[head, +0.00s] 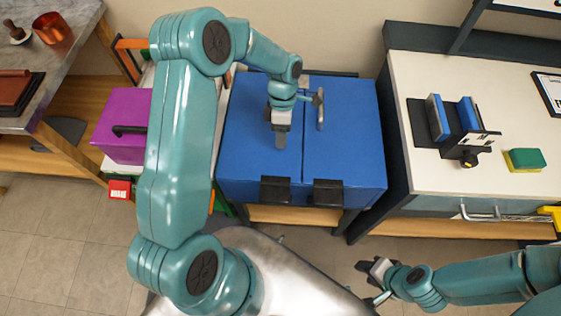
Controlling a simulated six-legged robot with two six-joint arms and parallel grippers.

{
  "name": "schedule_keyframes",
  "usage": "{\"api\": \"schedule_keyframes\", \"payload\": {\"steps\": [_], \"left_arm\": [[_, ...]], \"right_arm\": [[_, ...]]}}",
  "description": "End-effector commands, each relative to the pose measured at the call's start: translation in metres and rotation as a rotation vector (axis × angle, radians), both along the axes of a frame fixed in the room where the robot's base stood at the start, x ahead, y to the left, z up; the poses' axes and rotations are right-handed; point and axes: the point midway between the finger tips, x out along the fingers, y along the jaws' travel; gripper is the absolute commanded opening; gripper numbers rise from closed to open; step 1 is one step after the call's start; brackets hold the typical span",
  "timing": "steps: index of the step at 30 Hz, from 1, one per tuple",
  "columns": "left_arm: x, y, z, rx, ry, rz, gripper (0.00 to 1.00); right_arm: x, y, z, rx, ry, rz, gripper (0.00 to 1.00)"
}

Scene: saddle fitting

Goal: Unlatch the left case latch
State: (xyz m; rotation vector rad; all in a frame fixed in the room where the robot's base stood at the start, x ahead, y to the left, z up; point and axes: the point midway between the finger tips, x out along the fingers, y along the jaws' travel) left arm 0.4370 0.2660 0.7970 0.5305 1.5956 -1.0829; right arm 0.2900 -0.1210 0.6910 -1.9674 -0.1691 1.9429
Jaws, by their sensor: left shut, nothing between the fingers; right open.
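The blue case (345,135) sits on a stand in the middle of the head view, its lid down. Its left latch (275,190) is a black piece at the front edge, and a matching right latch (328,193) is beside it. I cannot tell from this view whether either latch is fastened. A silver handle (319,110) stands on the lid. My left gripper (280,140) is shut and empty over the left half of the lid, behind the left latch and apart from it. My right gripper (367,282) is open and empty, low in front of the case.
A purple box (119,128) with a black handle stands left of the case. The white bench (440,90) on the right holds a black-and-blue fixture (452,120) and a green-and-yellow sponge (524,160). The floor in front of the case is partly clear.

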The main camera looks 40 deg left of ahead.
Motion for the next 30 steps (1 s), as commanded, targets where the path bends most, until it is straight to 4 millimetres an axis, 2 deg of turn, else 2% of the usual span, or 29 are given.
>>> {"api": "schedule_keyframes", "payload": {"steps": [7,12,16,30], "left_arm": [[-0.016,-0.011,-0.049,-0.001,0.004,0.000,0.00],[-0.037,-0.025,-0.046,-0.001,0.003,-0.002,0.00],[-0.045,-0.030,-0.047,-0.001,0.002,0.000,0.00],[-0.047,-0.031,-0.048,0.000,-0.002,0.000,0.00]], "right_arm": [[0.000,0.000,0.007,0.000,0.000,0.000,0.43],[0.000,0.000,0.017,0.000,0.000,0.000,0.43],[0.000,0.000,0.019,0.000,0.000,0.000,0.43],[0.000,0.000,0.018,0.000,0.000,0.000,0.43]]}}
